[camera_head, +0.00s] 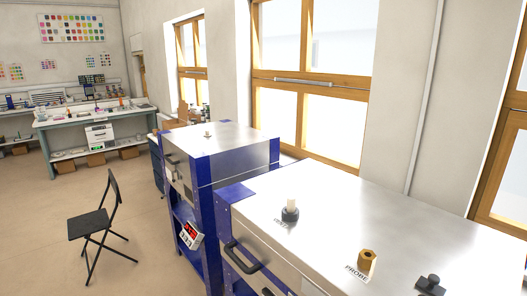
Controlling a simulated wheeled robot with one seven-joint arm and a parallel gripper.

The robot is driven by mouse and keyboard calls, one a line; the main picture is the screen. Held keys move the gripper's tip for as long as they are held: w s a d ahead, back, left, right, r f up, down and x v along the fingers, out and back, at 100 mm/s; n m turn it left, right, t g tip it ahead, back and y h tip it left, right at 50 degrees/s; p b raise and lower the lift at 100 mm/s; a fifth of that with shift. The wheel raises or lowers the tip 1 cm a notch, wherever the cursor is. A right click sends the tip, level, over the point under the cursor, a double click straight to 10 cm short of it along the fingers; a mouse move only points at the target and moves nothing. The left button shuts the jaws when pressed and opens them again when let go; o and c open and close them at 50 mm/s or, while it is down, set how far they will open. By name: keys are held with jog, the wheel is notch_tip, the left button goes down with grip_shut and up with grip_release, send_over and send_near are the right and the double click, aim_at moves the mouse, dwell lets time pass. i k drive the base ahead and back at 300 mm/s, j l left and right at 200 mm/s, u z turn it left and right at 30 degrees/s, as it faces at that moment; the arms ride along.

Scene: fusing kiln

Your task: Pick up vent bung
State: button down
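The vent bung (291,204) appears to be the pale upright peg with a dark, wider base on the near kiln's metal lid (330,205). A small label (281,223) lies beside it, too small to read. It stands upright, and I cannot tell how deep it sits in the lid. My gripper is not in view, and nothing visible touches the bung.
A brass hex fitting (367,262) labelled PROBE and a dark knob (430,284) stand on the same lid, to the right. A black handle (241,257) juts from the kiln's front. A second kiln (205,140) stands behind. A black chair (92,222) stands on open floor at left.

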aim_at(291, 200)
jog(key=i+j+u, duration=0.1)
jog(key=i+j, duration=0.45)
jog(key=i, duration=0.25)
jog(key=i+j+u, duration=0.15)
jog(key=i, duration=0.25)
jog(key=j, duration=0.1)
